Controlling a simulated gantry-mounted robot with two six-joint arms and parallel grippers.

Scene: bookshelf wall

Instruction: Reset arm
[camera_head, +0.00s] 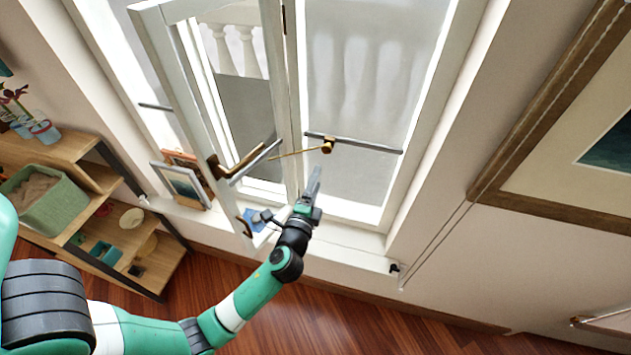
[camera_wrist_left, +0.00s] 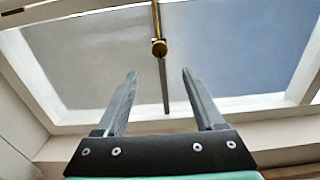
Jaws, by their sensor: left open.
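My left arm (camera_head: 250,295) reaches from the lower left of the head view toward the window. My left gripper (camera_head: 314,178) is in front of the lower window area, just above the sill. In the left wrist view the two fingers (camera_wrist_left: 158,78) stand apart with nothing held between them. A brass knob on a rod (camera_wrist_left: 159,47) lies beyond the fingertips, apart from them. In the head view the brown knob (camera_head: 327,145) sits a little above the gripper. My right gripper is not in view.
A white window sash (camera_head: 283,90) stands swung inward, with a brass handle (camera_head: 238,160). Picture frames (camera_head: 184,186) stand on the sill to the left. A wooden shelf (camera_head: 75,150) with a green basket (camera_head: 45,205) is at the left. A large framed picture (camera_head: 500,165) hangs at the right.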

